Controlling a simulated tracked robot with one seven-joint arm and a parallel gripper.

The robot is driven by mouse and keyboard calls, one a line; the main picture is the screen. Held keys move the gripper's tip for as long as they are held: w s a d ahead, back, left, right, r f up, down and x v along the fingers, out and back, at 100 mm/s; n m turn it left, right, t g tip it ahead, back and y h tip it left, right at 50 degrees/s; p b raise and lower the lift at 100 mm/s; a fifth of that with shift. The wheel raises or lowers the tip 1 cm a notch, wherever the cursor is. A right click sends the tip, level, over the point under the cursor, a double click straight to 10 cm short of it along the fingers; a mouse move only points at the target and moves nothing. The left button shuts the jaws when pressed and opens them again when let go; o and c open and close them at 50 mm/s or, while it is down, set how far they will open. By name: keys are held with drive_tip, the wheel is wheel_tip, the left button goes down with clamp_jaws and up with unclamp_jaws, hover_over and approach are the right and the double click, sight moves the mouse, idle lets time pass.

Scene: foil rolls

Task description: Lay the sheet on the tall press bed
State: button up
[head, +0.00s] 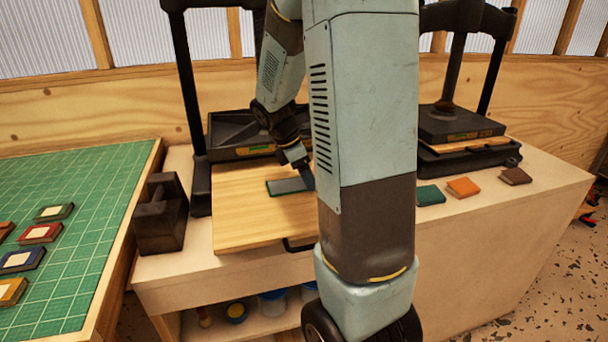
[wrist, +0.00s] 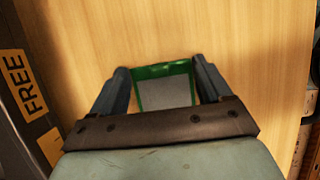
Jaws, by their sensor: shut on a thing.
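The sheet (head: 287,186) is a small flat rectangle, grey with a green border. In the wrist view the sheet (wrist: 166,90) lies between the two fingers of my gripper (wrist: 160,68), which is shut on its sides. In the head view my gripper (head: 304,172) reaches down over the pale wooden bed (head: 238,222) of the left, tall press (head: 192,110). The sheet is over this bed, close to its surface. I cannot tell whether it touches the wood. My arm hides part of the bed's right side.
The left press's dark plate, with a "FREE" label (wrist: 28,87), borders the bed. A second press (head: 455,125) stands right, with green, orange and brown pieces (head: 463,187) before it. A dark block (head: 160,212) stands left, beside a green mat (head: 90,195) bearing several framed pieces.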

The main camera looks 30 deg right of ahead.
sight(290, 185)
drive_tip(key=shift+s+f, duration=0.1)
drive_tip(key=shift+f, duration=0.2)
drive_tip(key=shift+s+a+f, duration=0.1)
drive_tip(key=shift+s+f, duration=0.1)
drive_tip(key=shift+f, duration=0.2)
drive_tip(key=o, duration=1)
drive_tip(key=shift+o, duration=0.2)
drive_tip(key=shift+w+r, duration=0.15)
drive_tip(key=shift+r, duration=0.35)
drive_tip(key=v, duration=1.1)
drive_tip(key=s+a+r+m+t+y, duration=0.2)
drive_tip(key=s+a+m, duration=0.4)
drive_tip(key=s, duration=0.3)
drive_tip(key=s+a+r+m+t+y, duration=0.2)
drive_tip(key=s+a+r+m+t, duration=0.2)
drive_tip(key=s+m, duration=0.4)
drive_tip(key=shift+s+a+r+m+t, duration=0.3)
drive_tip(key=shift+s+a+t, duration=0.25)
drive_tip(key=shift+a, duration=0.6)
